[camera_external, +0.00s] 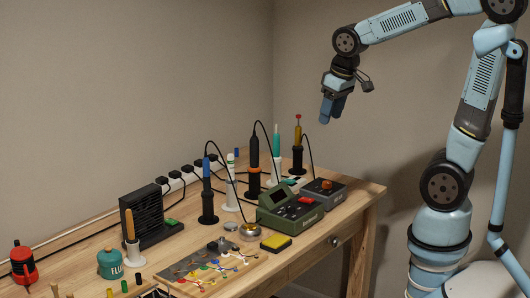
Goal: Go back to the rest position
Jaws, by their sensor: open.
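My gripper (333,108) hangs in the air at the upper right, pointing down. It is well above and to the right of the soldering tools and touches nothing. Its blue fingers are seen nearly side-on, are open, and hold nothing that I can see. My light-blue arm bends over from the right side of the picture. No separate thing marks a rest position in this view.
A wooden workbench (345,215) runs along the wall. On it stand soldering irons in holders (208,205), a green soldering station (290,210), a grey station (323,192), a black fan box (142,215), a yellow sponge (276,242) and a wiring board (210,265). The air around my gripper is clear.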

